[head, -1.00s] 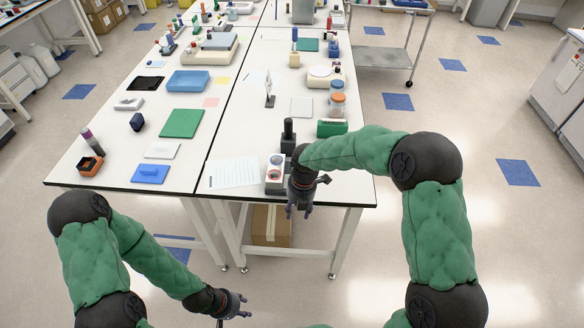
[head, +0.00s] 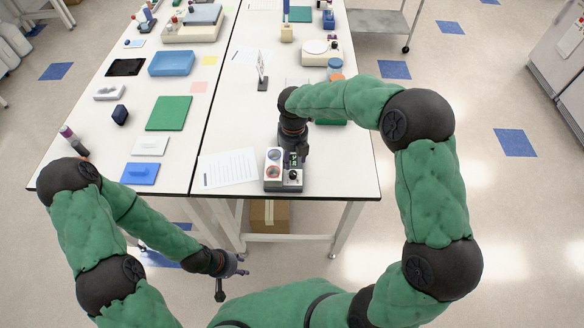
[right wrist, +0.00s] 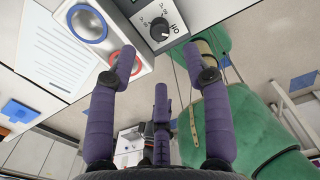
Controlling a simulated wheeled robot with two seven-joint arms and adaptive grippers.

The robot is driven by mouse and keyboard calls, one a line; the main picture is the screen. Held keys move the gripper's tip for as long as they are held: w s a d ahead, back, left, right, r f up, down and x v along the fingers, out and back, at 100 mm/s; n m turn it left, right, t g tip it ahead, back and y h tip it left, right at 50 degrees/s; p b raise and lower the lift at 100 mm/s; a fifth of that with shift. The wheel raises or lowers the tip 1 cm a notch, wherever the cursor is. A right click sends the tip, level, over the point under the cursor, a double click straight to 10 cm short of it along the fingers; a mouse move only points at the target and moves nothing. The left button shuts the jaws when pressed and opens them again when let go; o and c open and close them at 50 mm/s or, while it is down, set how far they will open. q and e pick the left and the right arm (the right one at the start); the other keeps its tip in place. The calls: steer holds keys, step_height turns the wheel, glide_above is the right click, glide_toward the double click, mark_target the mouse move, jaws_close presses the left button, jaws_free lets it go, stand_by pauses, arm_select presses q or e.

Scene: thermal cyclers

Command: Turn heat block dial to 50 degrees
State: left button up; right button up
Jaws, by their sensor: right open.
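The heat block (head: 285,180) is a small white and dark unit near the front edge of the right-hand bench in the head view, with a blue-ringed and a red-ringed well on its left side. Its black dial (right wrist: 158,27) sits on a numbered face in the right wrist view, and shows small in the head view (head: 293,175). My right gripper (right wrist: 158,62) is open and empty, its purple fingers pointing toward the block, with the dial ahead between and beyond the fingertips.
A white printed sheet (head: 228,169) lies left of the block. A blue item (head: 140,174) and green mat (head: 169,113) lie on the left bench. A cardboard box (head: 269,215) is under the bench. Open floor lies to the right.

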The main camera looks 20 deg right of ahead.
mark_target(293, 173)
step_height(293, 173, down, 8)
steer(key=shift+f+b, duration=0.25)
steer(key=shift+b, duration=0.15)
steer(key=shift+c, duration=0.3)
jaws_close()
